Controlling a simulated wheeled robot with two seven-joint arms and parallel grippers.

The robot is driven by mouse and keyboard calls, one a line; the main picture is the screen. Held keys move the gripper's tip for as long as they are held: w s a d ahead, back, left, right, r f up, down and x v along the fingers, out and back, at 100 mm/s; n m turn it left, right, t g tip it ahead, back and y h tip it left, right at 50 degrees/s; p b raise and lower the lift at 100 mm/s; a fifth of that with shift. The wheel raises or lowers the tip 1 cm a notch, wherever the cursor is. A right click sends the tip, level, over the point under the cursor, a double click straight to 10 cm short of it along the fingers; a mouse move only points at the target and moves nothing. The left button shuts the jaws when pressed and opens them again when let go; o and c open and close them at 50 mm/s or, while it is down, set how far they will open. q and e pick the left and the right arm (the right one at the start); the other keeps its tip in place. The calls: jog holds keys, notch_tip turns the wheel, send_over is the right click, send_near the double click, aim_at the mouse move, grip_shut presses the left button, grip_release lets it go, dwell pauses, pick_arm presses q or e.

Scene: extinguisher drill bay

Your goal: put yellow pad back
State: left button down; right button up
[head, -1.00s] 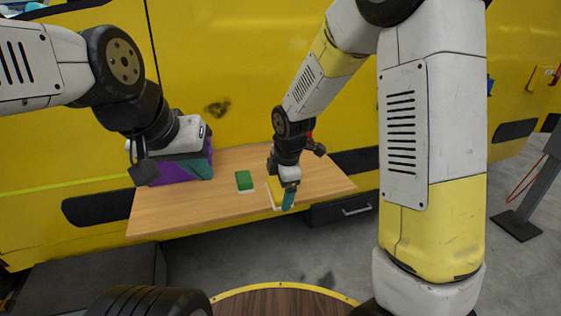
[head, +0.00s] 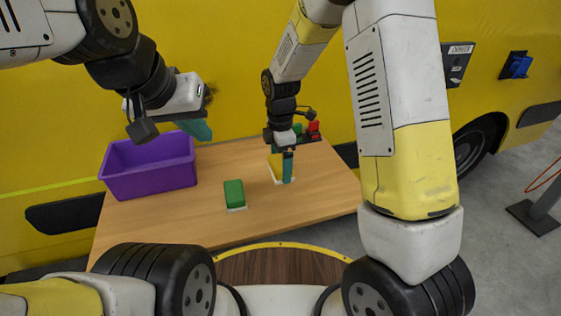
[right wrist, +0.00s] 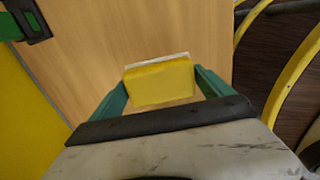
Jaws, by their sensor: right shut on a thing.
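The yellow pad (head: 274,164), with a pale base layer, is at the right part of the wooden table. My right gripper (head: 287,168) is shut on it, and the right wrist view shows the yellow pad (right wrist: 160,83) between the two teal fingers. I cannot tell whether the pad touches the table. My left gripper (head: 196,130) hangs above and right of the purple bin, clear of the table; its finger opening cannot be made out.
The wooden table (head: 210,232) stands against a yellow vehicle. A purple bin (head: 150,185) sits at its left, and a green pad (head: 234,193) on a pale base lies mid-table. A red item (head: 313,127) and a green one are behind my right gripper. The front table area is clear.

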aim_at(281, 187)
jog(key=shift+f, duration=2.95)
jog(key=shift+f, duration=0.15)
jog(key=o, duration=0.9)
